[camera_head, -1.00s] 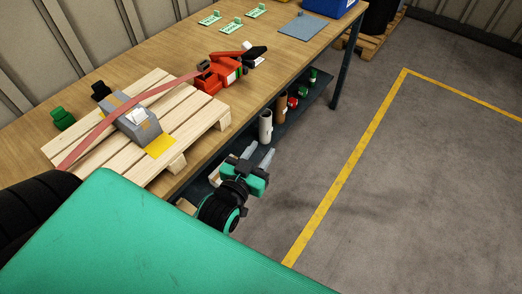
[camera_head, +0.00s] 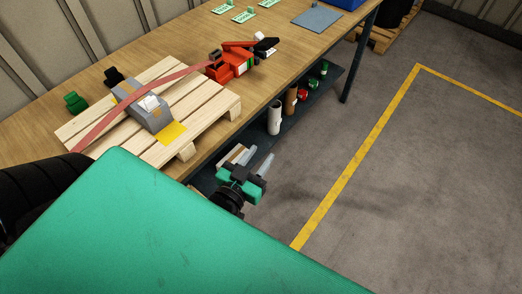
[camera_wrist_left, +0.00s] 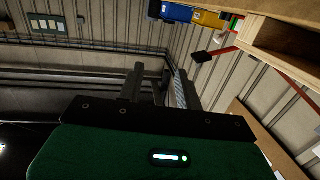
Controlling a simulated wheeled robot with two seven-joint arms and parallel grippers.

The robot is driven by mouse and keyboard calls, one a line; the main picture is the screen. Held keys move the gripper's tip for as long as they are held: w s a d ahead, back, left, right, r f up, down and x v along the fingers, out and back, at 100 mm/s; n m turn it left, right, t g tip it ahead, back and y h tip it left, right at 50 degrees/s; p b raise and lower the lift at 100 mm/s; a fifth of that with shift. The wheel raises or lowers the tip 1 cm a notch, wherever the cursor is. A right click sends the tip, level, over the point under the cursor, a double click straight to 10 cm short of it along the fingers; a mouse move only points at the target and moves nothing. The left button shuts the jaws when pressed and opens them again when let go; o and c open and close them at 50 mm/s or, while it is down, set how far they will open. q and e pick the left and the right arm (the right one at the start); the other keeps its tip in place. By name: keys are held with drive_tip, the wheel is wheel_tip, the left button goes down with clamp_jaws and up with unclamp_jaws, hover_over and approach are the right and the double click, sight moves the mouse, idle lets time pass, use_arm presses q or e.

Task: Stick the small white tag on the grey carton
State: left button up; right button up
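The grey carton (camera_head: 153,117) sits on a wooden pallet on the workbench, with a red strap (camera_head: 110,118) across it. A small white piece (camera_head: 149,103) shows on top of the carton; I cannot tell whether it is the tag. Another small white patch (camera_head: 272,54) lies by the red tool. My left gripper (camera_head: 254,162) is beside the bench's front edge, to the right of the pallet and apart from the carton. Its fingers stand apart and hold nothing visible; they also show in the left wrist view (camera_wrist_left: 155,86). My right gripper is out of view.
A lower shelf (camera_head: 262,140) holds several cylinders. Green and black blocks stand left of the carton. The floor right of the bench is clear.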

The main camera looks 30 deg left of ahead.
use_arm(q)
drive_tip(key=shift+s+r, duration=0.1)
drive_tip(key=shift+s, duration=0.7)
drive_tip(key=d, duration=0.1)
drive_tip(key=s+d+p, duration=0.1)
drive_tip(key=s+d, duration=0.1)
drive_tip(key=d, duration=0.1)
idle(0.4)
drive_tip(key=shift+a, duration=0.1)
